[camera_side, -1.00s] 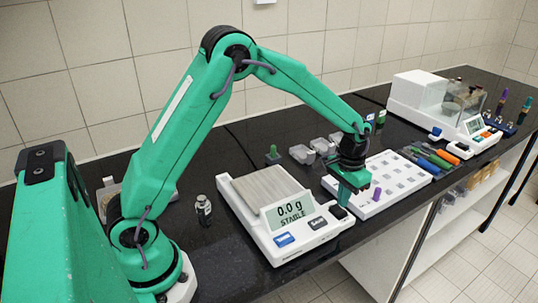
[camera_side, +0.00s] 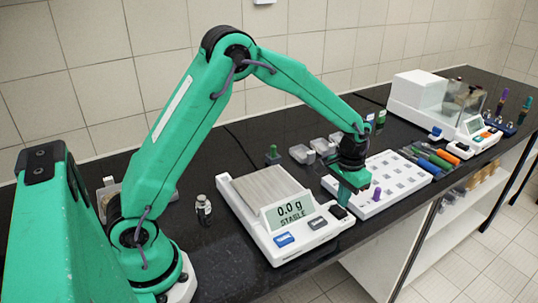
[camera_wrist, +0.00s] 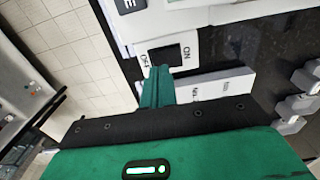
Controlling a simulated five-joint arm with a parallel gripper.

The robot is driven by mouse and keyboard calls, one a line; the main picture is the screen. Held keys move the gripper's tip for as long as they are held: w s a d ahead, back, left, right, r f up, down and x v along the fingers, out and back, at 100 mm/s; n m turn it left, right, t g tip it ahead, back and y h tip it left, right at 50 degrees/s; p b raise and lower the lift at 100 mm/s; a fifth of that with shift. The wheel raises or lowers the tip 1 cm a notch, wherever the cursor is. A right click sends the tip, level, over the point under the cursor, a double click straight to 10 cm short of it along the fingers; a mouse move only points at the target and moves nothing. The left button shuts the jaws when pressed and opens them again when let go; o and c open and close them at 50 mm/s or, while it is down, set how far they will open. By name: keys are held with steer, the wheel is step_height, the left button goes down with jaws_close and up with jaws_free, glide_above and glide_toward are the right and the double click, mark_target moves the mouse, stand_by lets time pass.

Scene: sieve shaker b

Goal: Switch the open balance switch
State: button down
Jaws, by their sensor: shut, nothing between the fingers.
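The open balance (camera_side: 262,200) is white with a bare metal pan (camera_side: 268,188). Its tilted display (camera_side: 290,211) reads 0.0 g and STABLE. Its black rocker switch (camera_side: 338,212) sits at the right end of the front panel, past a blue button (camera_side: 284,239) and a dark button (camera_side: 317,223). In the wrist view the switch (camera_wrist: 166,54) lies between the labels ON and OFF. My gripper (camera_side: 343,201) is shut and empty, with its green fingertips (camera_wrist: 159,72) right at the switch. I cannot tell whether they touch it. They hide part of the switch.
A white tray with a grid of squares (camera_side: 420,181) stands to the right, close to my gripper. Beyond it lie several coloured pens (camera_side: 428,160) and a second balance with a glass shield (camera_side: 408,102). A small bottle (camera_side: 203,210) stands left of the open balance.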

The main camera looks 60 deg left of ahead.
mark_target(340, 211)
steer(key=shift+f, duration=1.15)
stand_by(1.0)
steer(key=shift+r, duration=3.5)
steer(key=shift+r, duration=0.1)
